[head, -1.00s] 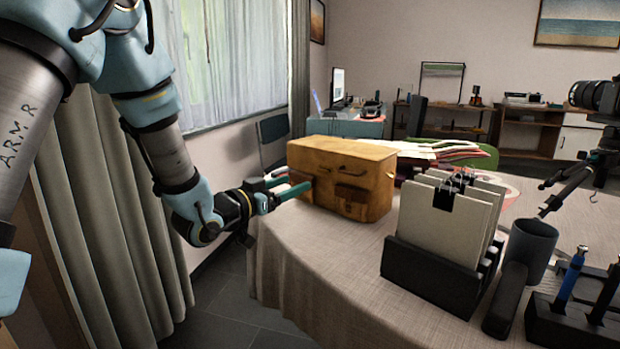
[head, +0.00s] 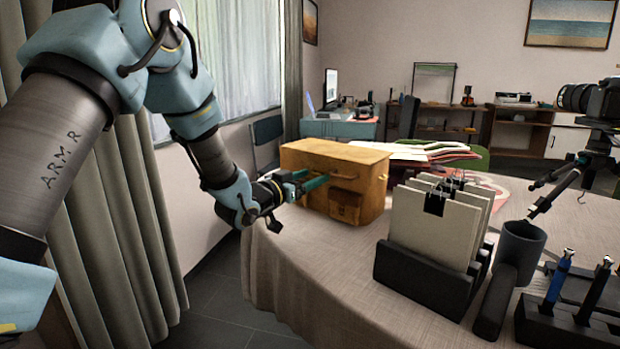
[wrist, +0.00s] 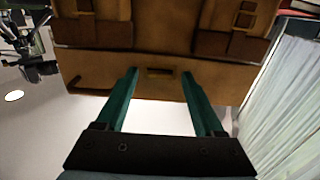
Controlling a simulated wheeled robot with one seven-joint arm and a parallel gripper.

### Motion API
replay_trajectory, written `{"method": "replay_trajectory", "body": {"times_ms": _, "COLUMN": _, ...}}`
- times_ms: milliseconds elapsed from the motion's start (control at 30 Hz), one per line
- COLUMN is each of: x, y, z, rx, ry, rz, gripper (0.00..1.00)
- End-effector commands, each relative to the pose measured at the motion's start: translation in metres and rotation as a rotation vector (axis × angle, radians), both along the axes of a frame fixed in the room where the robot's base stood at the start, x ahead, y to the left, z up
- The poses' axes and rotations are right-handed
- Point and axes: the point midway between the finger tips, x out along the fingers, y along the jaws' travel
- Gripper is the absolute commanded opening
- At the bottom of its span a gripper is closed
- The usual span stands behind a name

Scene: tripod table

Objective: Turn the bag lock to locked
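The tan leather bag (head: 330,158) stands upright on the table with its front pockets towards my gripper. My gripper (head: 313,178) is in front of the bag's face, its green fingers pointing at it. In the wrist view the bag (wrist: 220,85) looks upside down, and my gripper (wrist: 159,72) is open with nothing between its fingers. A small horizontal slot-like fitting, which looks like the lock (wrist: 160,72), lies on the bag between the fingertips. I cannot tell its turn state, nor whether the fingertips touch the bag. The head view hides the lock.
Papers (head: 430,150) lie behind the bag. A black file holder (head: 430,283), a dark mug (head: 520,250) and a pen stand (head: 570,325) are to the right on the cloth-covered table (head: 320,270). A curtain (head: 110,200) hangs at left.

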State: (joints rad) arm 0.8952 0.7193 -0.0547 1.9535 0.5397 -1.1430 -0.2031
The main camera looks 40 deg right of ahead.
Motion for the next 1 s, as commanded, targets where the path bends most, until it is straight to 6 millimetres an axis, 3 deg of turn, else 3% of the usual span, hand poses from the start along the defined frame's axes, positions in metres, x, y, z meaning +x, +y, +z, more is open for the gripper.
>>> {"method": "replay_trajectory", "body": {"times_ms": 67, "x": 0.0, "y": 0.0001, "z": 0.0001, "rx": 0.0, "ry": 0.0, "rz": 0.0, "gripper": 0.61}}
{"method": "replay_trajectory", "body": {"times_ms": 600, "x": -0.0001, "y": 0.0003, "z": 0.0002, "rx": 0.0, "ry": 0.0, "rz": 0.0, "gripper": 0.0}}
{"method": "replay_trajectory", "body": {"times_ms": 1000, "x": -0.0002, "y": 0.0004, "z": -0.0009, "rx": 0.003, "ry": -0.025, "rz": 0.0, "gripper": 0.0}}
